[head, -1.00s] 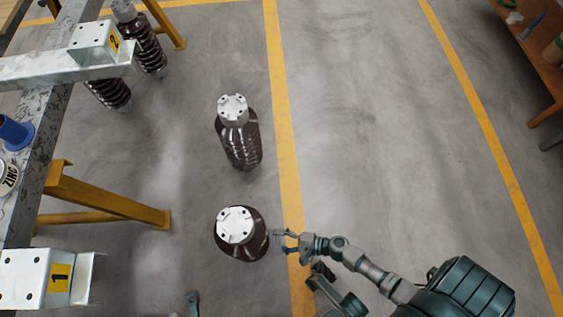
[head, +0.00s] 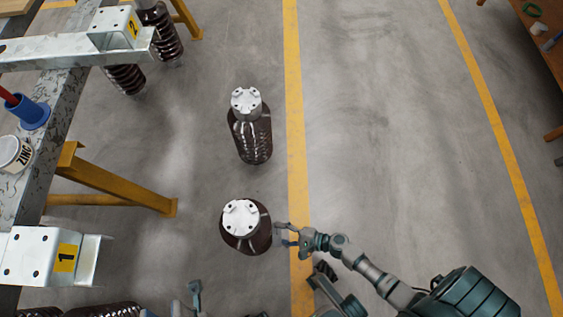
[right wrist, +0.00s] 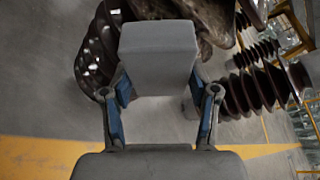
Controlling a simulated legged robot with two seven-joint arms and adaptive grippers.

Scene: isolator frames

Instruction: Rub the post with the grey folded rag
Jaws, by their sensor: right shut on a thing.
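The grey folded rag (right wrist: 158,55) is a pale block between the fingers of my right gripper (right wrist: 160,100) in the right wrist view. My right gripper also shows in the head view (head: 284,235), shut on the rag just right of the nearest brown post (head: 246,239). This post is upright with a white bolted cap. In the right wrist view, dark brown sheds lie behind the rag; I cannot tell if they touch. Part of what looks like my left gripper (head: 194,290) shows at the bottom of the head view; its jaw state is unclear.
A second brown post (head: 251,135) stands behind the first. A steel frame with yellow legs (head: 115,185) fills the left, bearing brackets, a blue cup (head: 32,113) and a zinc tin (head: 14,153).

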